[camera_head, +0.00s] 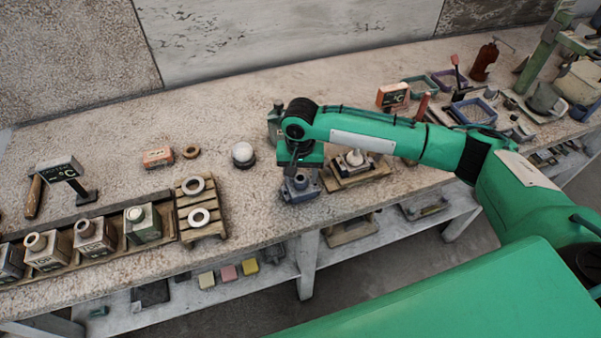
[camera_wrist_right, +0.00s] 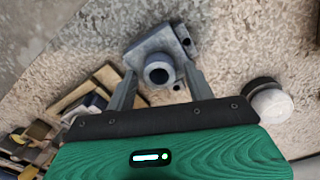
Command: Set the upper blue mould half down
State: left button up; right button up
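A blue-grey mould half (camera_head: 300,188) with a round neck stands near the table's front edge, just below my right gripper (camera_head: 299,168). In the right wrist view the mould (camera_wrist_right: 158,48) lies beyond and between the fingertips, turned at an angle to them, with its round neck facing the camera. My right gripper's fingers (camera_wrist_right: 161,75) are spread apart, with gaps beside the neck; I see no firm grip. Whether the mould's underside rests fully on the table is hard to tell. My left gripper is not in view.
A wooden tray with a white piece (camera_head: 355,160) stands close on the right. A white ball on a dark base (camera_head: 243,154) and a slatted rack with white rings (camera_head: 200,215) are on the left. A grey-green container (camera_head: 275,118) stands behind the gripper.

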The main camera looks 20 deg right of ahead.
jog(key=shift+r, duration=0.45)
notch_tip(320, 180, up, 11)
jog(key=b, duration=0.2)
jog(key=shift+r, duration=0.2)
